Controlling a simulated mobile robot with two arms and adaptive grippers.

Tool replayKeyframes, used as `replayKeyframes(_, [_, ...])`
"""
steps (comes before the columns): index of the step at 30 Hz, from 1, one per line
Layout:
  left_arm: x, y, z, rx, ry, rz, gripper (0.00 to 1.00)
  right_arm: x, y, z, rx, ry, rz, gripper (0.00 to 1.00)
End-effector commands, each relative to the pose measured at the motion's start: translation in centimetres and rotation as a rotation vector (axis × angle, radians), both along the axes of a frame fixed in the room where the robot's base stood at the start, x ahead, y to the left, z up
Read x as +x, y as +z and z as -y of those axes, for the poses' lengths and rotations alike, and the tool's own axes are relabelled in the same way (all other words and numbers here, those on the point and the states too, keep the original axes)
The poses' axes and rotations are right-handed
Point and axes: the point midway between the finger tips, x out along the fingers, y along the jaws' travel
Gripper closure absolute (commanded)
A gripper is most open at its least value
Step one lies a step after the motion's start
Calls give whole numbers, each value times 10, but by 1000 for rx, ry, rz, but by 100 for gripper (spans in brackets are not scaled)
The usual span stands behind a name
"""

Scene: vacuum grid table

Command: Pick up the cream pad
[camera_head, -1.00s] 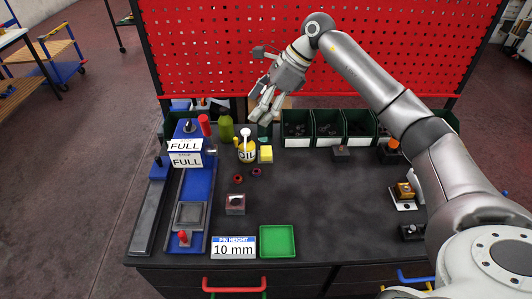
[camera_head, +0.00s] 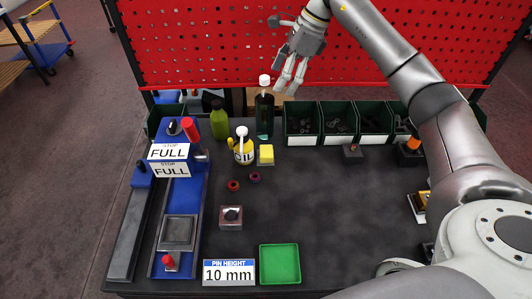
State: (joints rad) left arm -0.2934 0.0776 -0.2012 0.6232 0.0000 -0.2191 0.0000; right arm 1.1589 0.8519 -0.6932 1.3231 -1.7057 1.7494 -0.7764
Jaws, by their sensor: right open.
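A small block (camera_head: 266,155), yellow with a paler cream-yellow top, stands on the dark table just right of the yellow oil can; it is the only thing in view that could be the cream pad. My right gripper (camera_head: 288,75) hangs in front of the red pegboard, above and behind the block and well apart from it. Its fingers are open with nothing between them. My left gripper is out of view.
The oil can (camera_head: 243,152) stands close beside the block. A dark bottle with a white cap (camera_head: 264,118), a green bottle (camera_head: 220,122) and green bins (camera_head: 337,124) stand behind. A green tray (camera_head: 280,264) lies in front. The table's middle right (camera_head: 335,205) is clear.

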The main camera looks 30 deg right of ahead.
Motion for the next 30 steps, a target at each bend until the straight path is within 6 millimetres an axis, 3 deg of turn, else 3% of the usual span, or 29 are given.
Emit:
replayKeyframes(1, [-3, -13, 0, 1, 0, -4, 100, 0, -12, 0, 1, 1, 1, 25])
replayKeyframes(10, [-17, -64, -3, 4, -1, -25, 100, 0, -63, -1, 0, 1, 0, 25])
replayKeyframes(18, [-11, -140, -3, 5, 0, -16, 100, -1, -139, -1, 1, 1, 1, 25])
replayKeyframes(21, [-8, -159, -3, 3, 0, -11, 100, -1, -158, -1, 1, 1, 1, 25])
replayKeyframes(25, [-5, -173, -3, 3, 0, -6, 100, -1, -172, -1, 0, 1, 2, 25])
replayKeyframes(30, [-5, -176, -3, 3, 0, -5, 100, 0, -183, -4, 1, 2, -2, 25])
